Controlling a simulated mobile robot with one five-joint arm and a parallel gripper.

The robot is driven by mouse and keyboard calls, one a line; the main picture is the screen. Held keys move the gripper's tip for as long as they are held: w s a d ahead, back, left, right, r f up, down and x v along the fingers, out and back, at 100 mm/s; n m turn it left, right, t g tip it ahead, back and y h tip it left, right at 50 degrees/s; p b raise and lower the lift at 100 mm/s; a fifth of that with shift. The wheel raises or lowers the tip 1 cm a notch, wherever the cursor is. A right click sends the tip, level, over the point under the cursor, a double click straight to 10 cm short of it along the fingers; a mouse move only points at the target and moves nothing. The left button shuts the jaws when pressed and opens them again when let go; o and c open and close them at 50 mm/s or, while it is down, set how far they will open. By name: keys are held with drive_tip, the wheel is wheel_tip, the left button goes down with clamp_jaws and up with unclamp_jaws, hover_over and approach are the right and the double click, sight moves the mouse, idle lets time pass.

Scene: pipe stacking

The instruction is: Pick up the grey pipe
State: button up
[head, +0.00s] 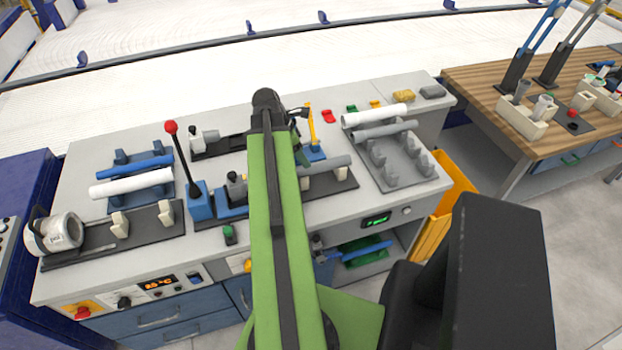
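One grey pipe (385,130) lies on the grey rack (407,172) at the right of the bench, just in front of a white pipe (374,115). Another grey pipe (328,164) lies across cream supports on a dark base near the middle, its left part hidden behind my green arm. My gripper (296,128) is only partly seen beyond the far end of my arm, above the bench and left of the rack. It is apart from the rack's grey pipe. Its fingers are too small and hidden to tell whether they are open.
A white pipe (131,184) and blue pipe (148,164) lie on the left holder. A red-knobbed lever (181,155) and a yellow upright piece (311,124) stand up from the bench. A wooden table (480,88) stands at right.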

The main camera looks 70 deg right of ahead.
sight(312, 169)
drive_tip(key=shift+b+x, duration=0.4)
drive_tip(key=shift+x, duration=0.75)
drive_tip(key=b+x, duration=0.4)
drive_tip(key=x, duration=0.1)
drive_tip(key=shift+s+b, duration=0.35)
drive_tip(key=shift+r, duration=0.15)
clamp_jaws()
